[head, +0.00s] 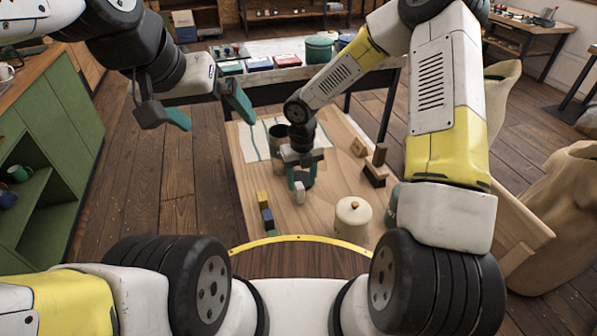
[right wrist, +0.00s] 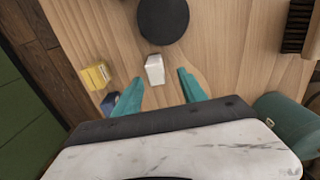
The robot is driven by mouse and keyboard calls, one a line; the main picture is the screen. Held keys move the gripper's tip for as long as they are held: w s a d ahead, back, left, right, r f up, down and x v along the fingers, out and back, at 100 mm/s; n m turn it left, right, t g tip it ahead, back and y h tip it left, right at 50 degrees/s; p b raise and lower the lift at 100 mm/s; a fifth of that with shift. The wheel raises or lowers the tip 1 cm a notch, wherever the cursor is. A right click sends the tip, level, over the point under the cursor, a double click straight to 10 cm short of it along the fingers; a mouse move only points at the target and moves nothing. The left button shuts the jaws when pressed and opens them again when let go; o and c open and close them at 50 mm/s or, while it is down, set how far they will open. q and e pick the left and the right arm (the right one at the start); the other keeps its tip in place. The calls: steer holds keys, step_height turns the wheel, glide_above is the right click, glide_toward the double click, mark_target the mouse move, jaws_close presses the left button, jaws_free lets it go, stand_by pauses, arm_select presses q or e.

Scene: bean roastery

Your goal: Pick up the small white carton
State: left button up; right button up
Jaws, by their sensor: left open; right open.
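The small white carton (head: 299,192) stands on the wooden table (head: 330,190), below my right gripper in the head view. In the right wrist view the carton (right wrist: 154,69) appears just ahead of the gap between the two teal fingers. The fingers partly cover the carton in the head view. My left gripper (head: 207,108) is open and empty, in the air left of the table.
A yellow block (head: 262,198) and a blue block (head: 267,216) stand left of the carton. A cream lidded pot (head: 352,220) is to the right.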

mark_target(299, 192)
steer(key=f, duration=0.2)
steer(key=a+f, duration=0.1)
steer(key=f, duration=0.1)
steer(key=shift+w+f, duration=0.15)
steer(key=shift+f, duration=0.2)
steer(key=shift+d+f, duration=0.1)
steer(key=shift+f, duration=0.55)
jaws_close()
